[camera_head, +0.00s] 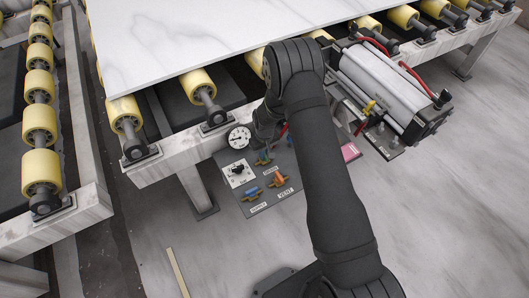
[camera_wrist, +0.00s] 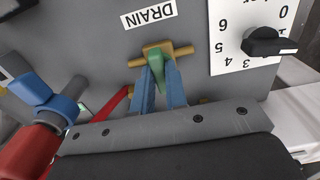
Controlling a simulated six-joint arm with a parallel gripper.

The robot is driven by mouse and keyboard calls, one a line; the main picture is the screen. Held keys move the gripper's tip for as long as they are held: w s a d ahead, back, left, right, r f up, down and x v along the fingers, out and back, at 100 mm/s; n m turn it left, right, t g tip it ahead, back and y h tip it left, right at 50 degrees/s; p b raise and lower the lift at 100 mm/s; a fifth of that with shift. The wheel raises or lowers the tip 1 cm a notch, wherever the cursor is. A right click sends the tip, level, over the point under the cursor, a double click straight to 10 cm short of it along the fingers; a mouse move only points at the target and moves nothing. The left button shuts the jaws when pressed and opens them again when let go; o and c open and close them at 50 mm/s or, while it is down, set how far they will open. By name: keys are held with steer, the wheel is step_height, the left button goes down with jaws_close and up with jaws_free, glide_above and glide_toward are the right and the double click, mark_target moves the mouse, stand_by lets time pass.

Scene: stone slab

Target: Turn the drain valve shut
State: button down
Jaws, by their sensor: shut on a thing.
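The drain valve has a brass body (camera_wrist: 180,51) with a green lever handle (camera_wrist: 156,66), below the white DRAIN label (camera_wrist: 149,14) in the wrist view. The handle points down in that view, roughly crosswise to the brass pipe. My gripper (camera_wrist: 160,84) is shut on the green handle, with one blue finger on each side of it. The handle's lower end is hidden between the fingers and the wrist housing. In the head view the green handle (camera_head: 263,158) shows at the panel's upper part, beside my dark wrist, and the fingertips are hard to make out.
A numbered dial with a black knob (camera_wrist: 268,42) is right of the valve. A blue and red fitting (camera_wrist: 48,98) and a red lever (camera_wrist: 116,104) are left. On the panel (camera_head: 294,205) are blue (camera_head: 252,192) and orange (camera_head: 279,180) valves. A gauge (camera_head: 239,137) sits above.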

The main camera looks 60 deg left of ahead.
steer(key=shift+a, duration=0.15)
steer(key=c, duration=1.4)
jaws_free()
steer(key=shift+c, duration=0.2)
step_height(320, 180, up, 18)
steer(key=shift+f, duration=0.25)
steer(key=shift+f, duration=0.1)
step_height(320, 180, down, 17)
steer(key=shift+f, duration=0.15)
